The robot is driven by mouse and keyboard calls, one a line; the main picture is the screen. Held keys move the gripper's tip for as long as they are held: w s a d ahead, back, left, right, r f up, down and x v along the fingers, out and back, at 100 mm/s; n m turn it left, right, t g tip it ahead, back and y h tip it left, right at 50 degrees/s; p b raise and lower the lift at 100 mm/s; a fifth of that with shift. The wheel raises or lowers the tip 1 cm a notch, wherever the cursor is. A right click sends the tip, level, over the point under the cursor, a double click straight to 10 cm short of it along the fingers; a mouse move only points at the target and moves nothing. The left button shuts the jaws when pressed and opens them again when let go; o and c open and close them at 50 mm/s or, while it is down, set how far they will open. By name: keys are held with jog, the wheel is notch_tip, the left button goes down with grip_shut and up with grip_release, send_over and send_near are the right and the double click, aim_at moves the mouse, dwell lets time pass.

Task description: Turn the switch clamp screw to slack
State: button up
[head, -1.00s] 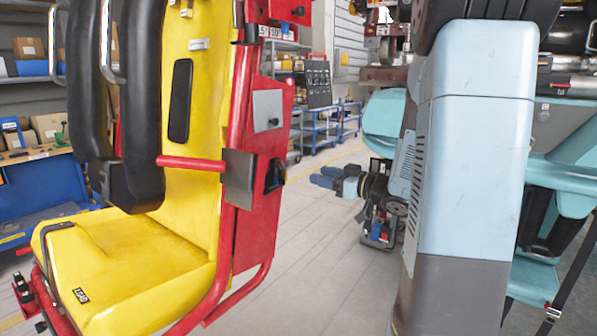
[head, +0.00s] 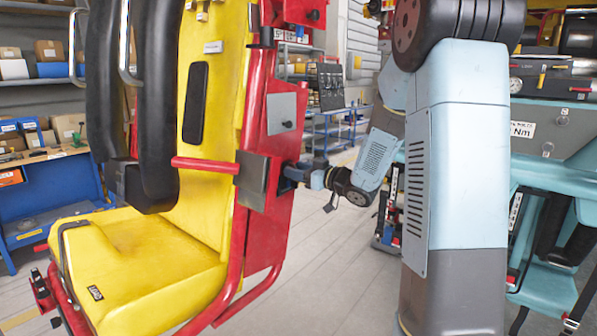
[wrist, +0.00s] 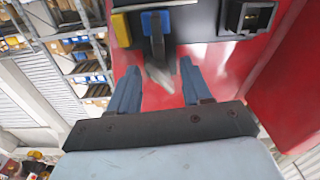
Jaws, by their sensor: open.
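In the wrist view, the red side panel (wrist: 225,72) of the seat carries a dark grey fitting (wrist: 190,20) at the top. A blue-headed part (wrist: 155,22) with a dark stem hangs from that fitting, and a yellow part (wrist: 122,28) is just left of it. I cannot tell which part is the switch clamp screw. My gripper (wrist: 158,72) is open, its two blue fingers pointing toward the fitting, with the stem's grey lower end between them, apparently untouched. In the head view my gripper (head: 291,175) is at the seat's red right side, its tips partly hidden.
The yellow seat (head: 140,255) with black padded restraints (head: 160,110) fills the left. A red bar (head: 200,164) and grey plate (head: 252,178) stick out near my gripper. A teal seat (head: 540,275) stands at right. Open floor (head: 310,270) lies between.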

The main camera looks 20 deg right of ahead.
grip_shut()
dwell(0.5)
jog(key=shift+n, duration=0.4)
dwell(0.4)
jog(key=shift+f+n, duration=0.15)
jog(key=shift+n, duration=4.35)
grip_release()
